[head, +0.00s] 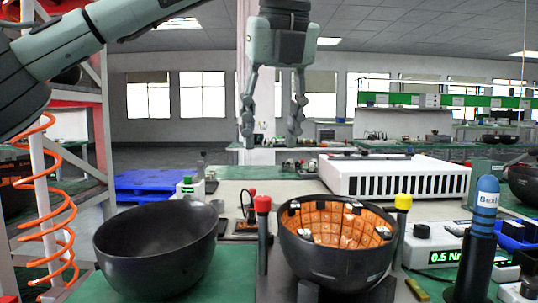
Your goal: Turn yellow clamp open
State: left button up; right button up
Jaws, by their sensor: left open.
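The yellow clamp (403,202) has a yellow cap on a dark post and stands at the right rim of a black bowl lined with orange tiles (335,276). Its lower part is partly hidden by the bowl. A similar red-capped clamp (263,204) stands at the bowl's left side. My left gripper (270,138) hangs pointing down at top centre, with its fingers apart and nothing between them. It appears above and to the left of the yellow clamp, clear of both clamps. My right gripper is out of view.
An empty black bowl (157,250) sits at left on a green mat. A white slotted box (394,177) lies behind the yellow clamp. A torque meter (437,247) and a blue-topped driver (484,215) stand at right. An orange coiled hose (57,225) hangs at far left.

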aim_at(404, 201)
jog(key=k+l, duration=0.3)
jog(key=k, duration=0.15)
jog(key=k+l, duration=0.3)
jog(key=k, duration=0.15)
